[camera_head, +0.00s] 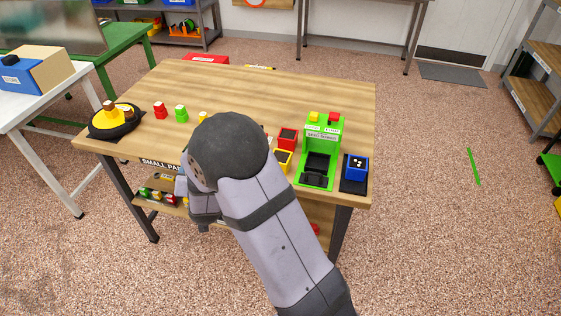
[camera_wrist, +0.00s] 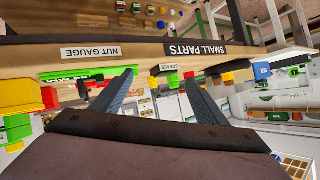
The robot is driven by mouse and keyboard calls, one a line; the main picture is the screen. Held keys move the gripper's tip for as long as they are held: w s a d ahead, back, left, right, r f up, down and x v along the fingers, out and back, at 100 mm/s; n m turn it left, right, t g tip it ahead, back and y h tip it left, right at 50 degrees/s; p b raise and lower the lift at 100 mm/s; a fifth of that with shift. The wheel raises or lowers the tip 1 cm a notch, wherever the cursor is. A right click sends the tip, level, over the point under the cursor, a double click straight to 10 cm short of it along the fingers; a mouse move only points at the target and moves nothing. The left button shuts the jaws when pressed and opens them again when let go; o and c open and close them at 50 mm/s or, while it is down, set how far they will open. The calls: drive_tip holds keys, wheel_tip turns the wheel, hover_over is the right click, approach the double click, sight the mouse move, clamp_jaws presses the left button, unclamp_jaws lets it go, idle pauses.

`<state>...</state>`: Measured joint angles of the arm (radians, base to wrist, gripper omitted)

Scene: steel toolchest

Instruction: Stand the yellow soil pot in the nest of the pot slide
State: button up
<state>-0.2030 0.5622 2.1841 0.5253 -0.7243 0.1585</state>
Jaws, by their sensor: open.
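A small yellow square pot with a dark top (camera_head: 284,161) stands on the wooden table, just left of a green stand. It looks like the yellow soil pot; my arm covers part of its surroundings. The green stand (camera_head: 333,150) has a dark recess at its front; I cannot tell whether it is the pot slide, and I make out no nest for certain. My gripper (camera_wrist: 159,75) is open, with nothing between its fingers in the wrist view. In the head view my arm hides the fingers.
A red pot (camera_head: 288,138) stands behind the yellow one. A blue pot (camera_head: 356,166) sits on a dark pad at the right. A dark round tray (camera_head: 107,130) holds yellow things at the far left. Red pieces (camera_head: 160,110) and green ones stand nearby. The table's back is mostly clear.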

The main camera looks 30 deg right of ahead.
drive_tip(key=w+d+r+m+t+h, duration=0.2)
drive_tip(key=d+r+m+t+h, duration=0.1)
drive_tip(key=t+h, duration=0.15)
drive_tip(key=shift+s+d+f+m+g+h+p, duration=0.1)
drive_tip(key=shift+s+d+f+g+h+p, duration=0.3)
drive_tip(key=shift+s+d+f+g+h, duration=1.3)
drive_tip(key=shift+s+d+r+m+h+p, duration=0.15)
drive_tip(key=shift+s+d+h+p, duration=0.4)
drive_tip(key=shift+s+d, duration=2.4)
drive_tip(key=shift+s+d+f+m+g+h+p, duration=0.2)
drive_tip(key=shift+s+d+f+g+h, duration=0.8)
drive_tip(key=shift+d, duration=2.9)
drive_tip(key=shift+w+d+r+p, duration=0.4)
drive_tip(key=shift+w+r+p, duration=0.05)
drive_tip(key=shift+w, duration=0.15)
drive_tip(key=shift+p+x, duration=0.65)
drive_tip(key=shift+x, duration=1.45)
drive_tip(key=shift+c, duration=0.7)
